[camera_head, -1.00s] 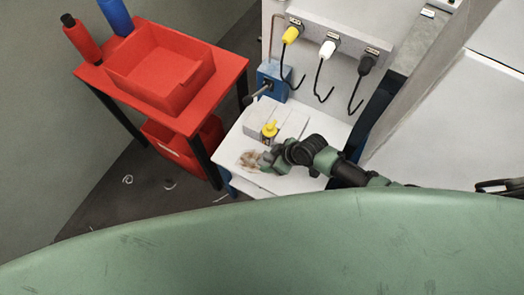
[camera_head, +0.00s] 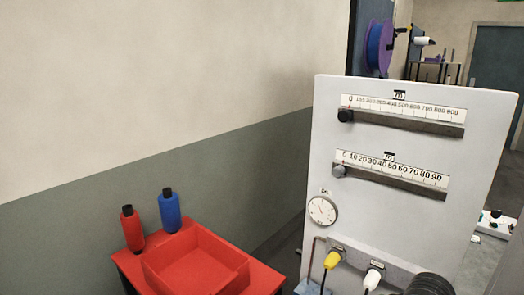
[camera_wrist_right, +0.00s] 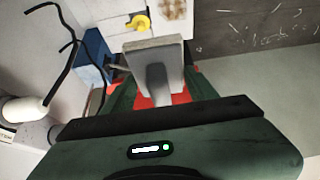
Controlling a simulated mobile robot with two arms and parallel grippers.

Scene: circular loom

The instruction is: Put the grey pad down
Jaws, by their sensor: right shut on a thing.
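The grey pad (camera_wrist_right: 153,53) is in the right wrist view, a flat grey block with a darker grey grip part toward me. My right gripper (camera_wrist_right: 156,88) is shut on it, with a green finger on either side. The white shelf top (camera_wrist_right: 110,10) lies beyond the pad; the pad appears held apart from it, but the gap is hard to judge. A yellow-topped bottle (camera_wrist_right: 138,22) and a brown stained patch (camera_wrist_right: 173,9) are on the shelf beyond the pad. The head view shows neither the pad nor either gripper.
A blue vice-like block (camera_wrist_right: 95,55) and black hooked cables (camera_wrist_right: 62,40) are left of the pad. Red shows behind the gripper. In the head view, a red tray (camera_head: 195,265) stands left of the grey machine panel (camera_head: 400,225). Littered dark floor (camera_wrist_right: 260,35) lies right of the shelf.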

